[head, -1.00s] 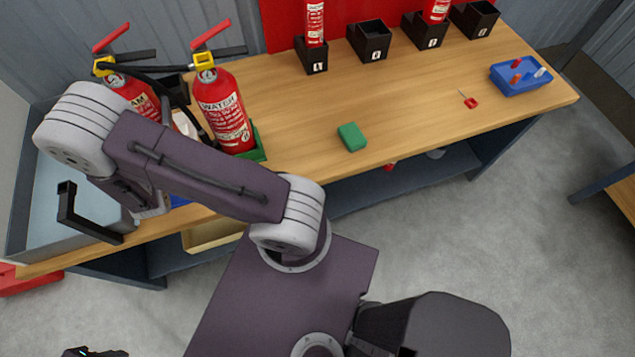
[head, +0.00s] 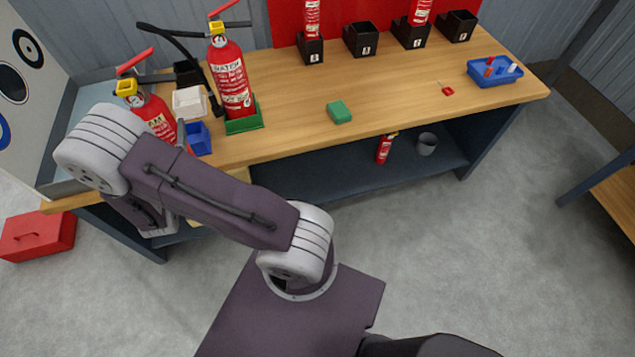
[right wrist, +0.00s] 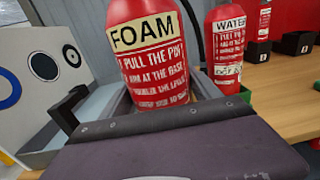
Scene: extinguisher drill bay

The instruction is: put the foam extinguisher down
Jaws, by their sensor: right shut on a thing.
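The foam extinguisher (head: 157,116) is a red bottle with a yellow collar and red lever, at the left of the workbench in the head view. It looks tilted there. In the right wrist view its FOAM label (right wrist: 143,38) faces the camera. My right gripper (right wrist: 165,92) is shut around the bottle; a grey finger shows at the bottle's right side in the head view. My forearm hides the bottle's base, so I cannot tell whether it touches anything. The water extinguisher (head: 231,78) stands upright in a green tray (head: 245,125). My left gripper is not in view.
A white box (head: 188,102) and a blue bin (head: 199,139) sit between the extinguishers. A green block (head: 339,112), a red-handled tool (head: 447,91) and a blue tray (head: 482,80) lie farther right. The wooden bench top (head: 290,105) is clear between the green tray and block.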

